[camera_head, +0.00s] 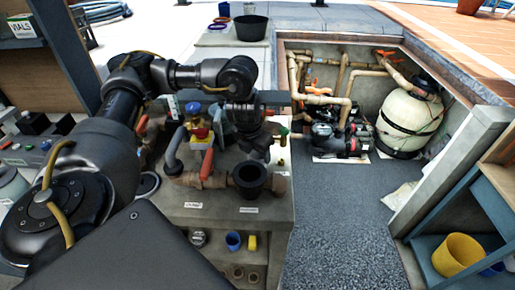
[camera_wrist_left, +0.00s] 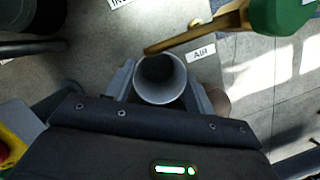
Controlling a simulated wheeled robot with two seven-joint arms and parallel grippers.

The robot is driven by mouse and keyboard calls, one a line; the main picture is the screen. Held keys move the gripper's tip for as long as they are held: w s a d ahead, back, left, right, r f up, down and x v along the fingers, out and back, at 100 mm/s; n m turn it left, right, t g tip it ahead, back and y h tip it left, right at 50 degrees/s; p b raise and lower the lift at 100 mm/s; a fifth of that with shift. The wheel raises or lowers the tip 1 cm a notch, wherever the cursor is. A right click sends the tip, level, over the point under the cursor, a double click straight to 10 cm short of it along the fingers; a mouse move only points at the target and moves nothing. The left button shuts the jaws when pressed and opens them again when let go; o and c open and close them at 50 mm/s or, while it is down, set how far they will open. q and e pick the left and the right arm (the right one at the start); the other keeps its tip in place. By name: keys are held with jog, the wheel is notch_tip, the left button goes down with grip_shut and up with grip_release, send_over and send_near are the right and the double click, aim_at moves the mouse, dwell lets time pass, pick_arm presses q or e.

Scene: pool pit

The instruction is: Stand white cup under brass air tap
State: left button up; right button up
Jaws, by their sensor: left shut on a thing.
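My left gripper (camera_wrist_left: 160,84) is shut on the white cup (camera_wrist_left: 174,93), with a finger on each side of it. The cup's round open mouth faces the wrist camera and looks empty. The brass air tap (camera_wrist_left: 200,37) with a green handle (camera_wrist_left: 283,16) is at the top right of the wrist view. Its narrow end reaches just past the cup's upper rim; the height gap is unclear. In the head view, my left gripper (camera_head: 250,128) is over the concrete bench, left of the green handle (camera_head: 284,131). The cup is hidden there. My right gripper is not in view.
An upturned label (camera_wrist_left: 201,53) lies beside the cup. A pit with pump and tank (camera_head: 408,120) is on the right.

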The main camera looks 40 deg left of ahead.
pick_arm(q)
jog(key=shift+w+a, duration=0.25)
jog(key=shift+w, duration=0.1)
jog(key=shift+w+a, duration=0.85)
jog(key=shift+w, duration=0.2)
jog(key=shift+f, duration=0.65)
jog(key=shift+s, duration=0.1)
jog(key=shift+d, duration=0.1)
jog(key=o, duration=1)
jog(key=shift+f, duration=0.1)
jog(key=shift+o, duration=0.2)
